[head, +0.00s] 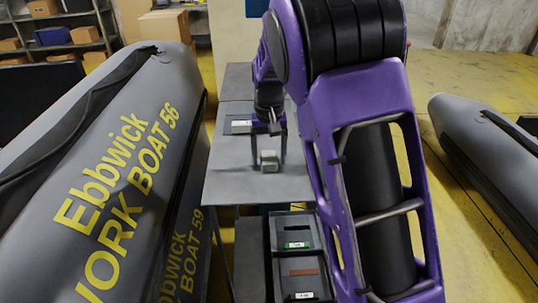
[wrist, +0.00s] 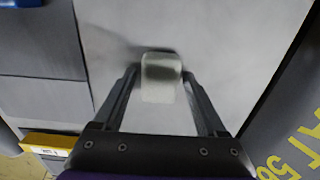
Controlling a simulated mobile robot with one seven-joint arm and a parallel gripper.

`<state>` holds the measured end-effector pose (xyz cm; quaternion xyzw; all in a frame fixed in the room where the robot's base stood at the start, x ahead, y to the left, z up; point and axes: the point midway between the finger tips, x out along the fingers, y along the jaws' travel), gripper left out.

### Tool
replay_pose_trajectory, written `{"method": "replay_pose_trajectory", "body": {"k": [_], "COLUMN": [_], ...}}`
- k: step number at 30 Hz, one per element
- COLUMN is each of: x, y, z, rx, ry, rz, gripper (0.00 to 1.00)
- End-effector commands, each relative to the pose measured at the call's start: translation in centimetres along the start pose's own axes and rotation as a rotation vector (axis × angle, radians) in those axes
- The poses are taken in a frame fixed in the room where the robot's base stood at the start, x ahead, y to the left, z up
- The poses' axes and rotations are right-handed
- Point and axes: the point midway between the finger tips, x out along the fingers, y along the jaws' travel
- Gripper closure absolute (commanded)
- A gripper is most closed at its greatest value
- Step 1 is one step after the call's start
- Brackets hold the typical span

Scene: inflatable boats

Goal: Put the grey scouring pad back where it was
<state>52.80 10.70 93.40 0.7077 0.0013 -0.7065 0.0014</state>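The grey scouring pad (head: 269,161) is a small pale grey block at the grey table top (head: 229,187), near its middle in the head view. It shows in the wrist view (wrist: 161,79) between the fingertips. My gripper (head: 268,153) points down at the table with one finger on each side of the pad. I cannot tell whether the pad's underside touches the table.
A large grey inflatable boat (head: 120,170) with yellow lettering lies left of the table; another (head: 483,145) lies right. Dark labelled bins (head: 299,268) stand before the table. A shelf with boxes (head: 62,36) is at the back left. Yellow floor is clear between table and right boat.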

Motion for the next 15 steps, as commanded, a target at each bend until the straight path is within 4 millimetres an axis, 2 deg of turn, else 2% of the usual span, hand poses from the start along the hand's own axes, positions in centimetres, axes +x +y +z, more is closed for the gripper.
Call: {"method": "replay_pose_trajectory", "body": {"k": [10,15], "x": [-0.2,-2.0], "y": [0.0,0.0], "z": [0.0,-0.1], "rx": [0.0,0.0], "ry": [0.0,0.003], "rz": [0.0,-0.001], "gripper": [0.15,0.15]}}
